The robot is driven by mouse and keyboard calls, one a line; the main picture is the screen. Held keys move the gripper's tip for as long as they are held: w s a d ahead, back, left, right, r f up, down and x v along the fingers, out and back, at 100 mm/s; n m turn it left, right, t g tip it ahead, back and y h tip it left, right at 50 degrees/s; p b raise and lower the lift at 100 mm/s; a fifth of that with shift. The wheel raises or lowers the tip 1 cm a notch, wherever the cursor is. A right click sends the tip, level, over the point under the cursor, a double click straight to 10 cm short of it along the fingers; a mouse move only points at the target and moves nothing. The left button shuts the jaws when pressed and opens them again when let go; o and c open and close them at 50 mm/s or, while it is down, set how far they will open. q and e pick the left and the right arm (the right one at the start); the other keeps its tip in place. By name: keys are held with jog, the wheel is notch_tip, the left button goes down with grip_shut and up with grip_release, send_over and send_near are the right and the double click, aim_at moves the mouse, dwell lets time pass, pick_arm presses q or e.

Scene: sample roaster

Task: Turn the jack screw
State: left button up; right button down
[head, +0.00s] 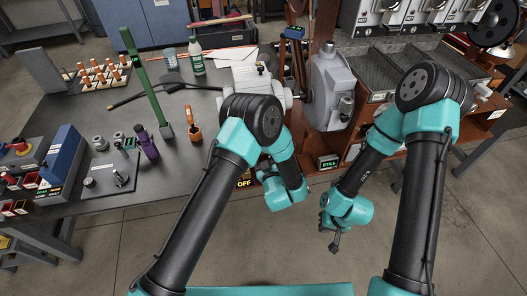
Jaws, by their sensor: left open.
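I cannot make out the jack screw for certain in the head view. The grey roaster body (328,88) stands on the brown bench behind my arms. My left gripper (263,171) is at the table's right edge, in front of the roaster, and is open. Its fingers are mostly hidden by my own wrist, so I cannot tell whether it touches anything. My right gripper (335,240) hangs over the floor in front of the bench, pointing down, apart from anything. Its fingers are too small to read.
The grey table (110,120) holds a green post (150,95), a white-labelled bottle (196,57), a purple-black tool (148,145), an orange-handled tool (194,125) and a plate with a knob (110,180). Small signs read OFF (244,183) and STILL (327,162). Floor in front is clear.

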pick_arm(q)
jog(key=v, duration=1.3)
jog(key=shift+a, duration=0.1)
